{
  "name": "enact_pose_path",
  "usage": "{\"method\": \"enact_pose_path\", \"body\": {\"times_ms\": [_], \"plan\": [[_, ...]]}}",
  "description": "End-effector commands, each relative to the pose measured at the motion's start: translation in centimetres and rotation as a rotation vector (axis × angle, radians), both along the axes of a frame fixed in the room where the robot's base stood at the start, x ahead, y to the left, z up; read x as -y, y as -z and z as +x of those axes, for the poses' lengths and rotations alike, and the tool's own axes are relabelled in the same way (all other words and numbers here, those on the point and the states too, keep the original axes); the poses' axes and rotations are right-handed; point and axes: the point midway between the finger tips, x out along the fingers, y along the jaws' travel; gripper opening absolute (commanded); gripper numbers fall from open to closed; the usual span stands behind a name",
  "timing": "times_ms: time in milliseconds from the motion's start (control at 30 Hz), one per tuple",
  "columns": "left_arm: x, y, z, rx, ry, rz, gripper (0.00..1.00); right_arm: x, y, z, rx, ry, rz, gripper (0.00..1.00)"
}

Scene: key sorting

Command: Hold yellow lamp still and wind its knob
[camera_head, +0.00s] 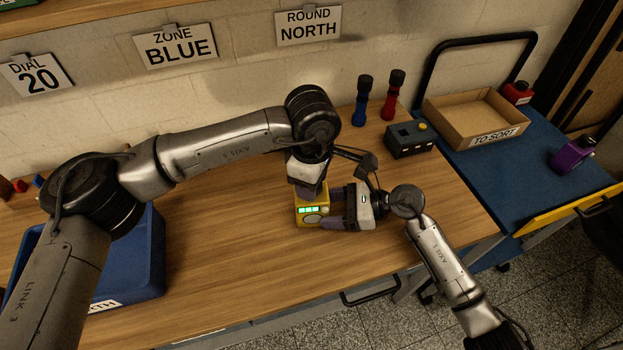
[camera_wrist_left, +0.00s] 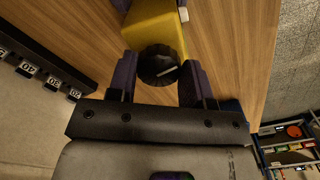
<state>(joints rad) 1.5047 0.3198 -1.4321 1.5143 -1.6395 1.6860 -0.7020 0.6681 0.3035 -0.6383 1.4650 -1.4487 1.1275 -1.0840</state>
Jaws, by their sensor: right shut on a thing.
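The yellow lamp (camera_head: 300,218) stands on the wooden bench; its near face shows a lit green panel and a round grey disc. My right gripper (camera_head: 327,207) comes from the right and is shut on the lamp's body. My left gripper (camera_head: 309,187) points down from above and hides the lamp's top in the head view. In the left wrist view, the black knob (camera_wrist_left: 157,66) with a white pointer line sits on the yellow lamp (camera_wrist_left: 158,28). My left gripper's fingers (camera_wrist_left: 158,76) are open on either side of the knob, with gaps visible.
A blue bin (camera_head: 150,255) stands at the left. Blue (camera_head: 361,103) and red (camera_head: 393,97) torch-like things and a dark box (camera_head: 409,140) are at the back right. A cardboard tray (camera_head: 455,130) and a purple thing (camera_head: 572,155) are on the blue cart. Bench around the lamp is clear.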

Motion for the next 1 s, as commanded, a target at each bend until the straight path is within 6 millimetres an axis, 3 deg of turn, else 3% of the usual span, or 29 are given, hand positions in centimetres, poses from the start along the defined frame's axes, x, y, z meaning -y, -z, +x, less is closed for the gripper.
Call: {"method": "enact_pose_path", "body": {"times_ms": [233,567,1000], "plan": [[0.0,0.0,0.0,0.0,0.0,0.0,0.69,0.0,0.0,0.0,0.0,0.001,0.0,0.51],[0.0,-0.5,0.1,0.002,-0.001,0.0,0.7,0.0,0.0,0.0,0.0,0.0,-0.001,0.51],[0.0,-7.8,0.0,0.003,-0.001,0.0,0.7,0.0,0.0,0.0,0.001,-0.001,-0.001,0.51]]}}
